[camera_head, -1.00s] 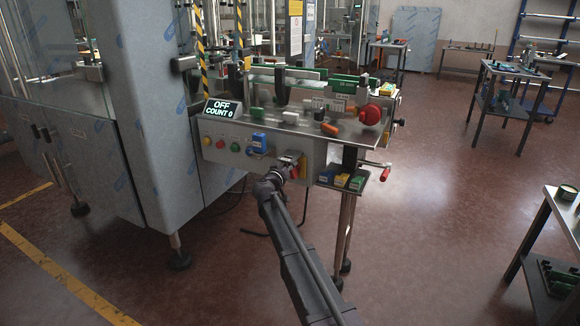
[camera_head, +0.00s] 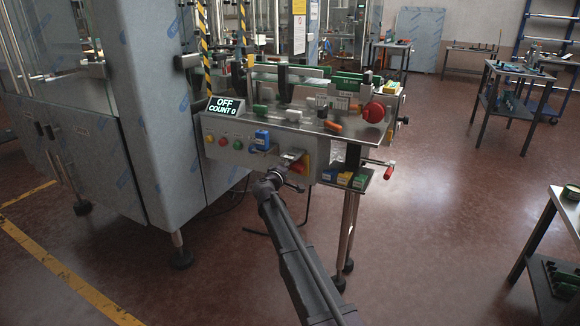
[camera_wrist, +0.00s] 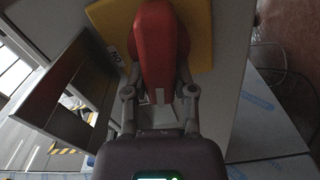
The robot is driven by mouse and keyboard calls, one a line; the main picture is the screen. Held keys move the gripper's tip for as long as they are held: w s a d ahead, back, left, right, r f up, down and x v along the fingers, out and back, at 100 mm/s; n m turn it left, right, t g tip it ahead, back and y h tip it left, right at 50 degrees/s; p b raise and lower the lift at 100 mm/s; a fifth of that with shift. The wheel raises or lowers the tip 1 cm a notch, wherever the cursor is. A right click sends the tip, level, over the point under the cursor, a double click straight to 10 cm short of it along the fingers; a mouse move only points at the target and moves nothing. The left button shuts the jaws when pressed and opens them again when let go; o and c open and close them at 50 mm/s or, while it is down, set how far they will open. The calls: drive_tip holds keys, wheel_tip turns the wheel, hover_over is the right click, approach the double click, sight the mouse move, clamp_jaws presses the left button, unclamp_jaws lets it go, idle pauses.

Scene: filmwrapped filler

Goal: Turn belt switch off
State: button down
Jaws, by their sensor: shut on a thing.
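The belt switch is a red handle (camera_wrist: 155,50) on a yellow plate (camera_wrist: 199,28), seen close up in the wrist view. In the head view my gripper (camera_head: 291,172) is at the panel's lower right. The display (camera_head: 226,106) above reads OFF, COUNT 0.
A blue device (camera_head: 262,140) and small coloured buttons (camera_head: 223,141) sit left of the switch. A red knob (camera_head: 373,112) is above right, and small boxes (camera_head: 345,178) sit on a shelf at right. A red-ended crank (camera_head: 389,172) sticks out.

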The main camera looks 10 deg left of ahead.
drive_tip(key=shift+w+f+n, duration=0.1)
drive_tip(key=shift+f+n, duration=0.1)
drive_tip(key=shift+n, duration=1.2)
drive_tip(key=shift+c, duration=2.2)
unclamp_jaws()
drive_tip(key=v, duration=1.2)
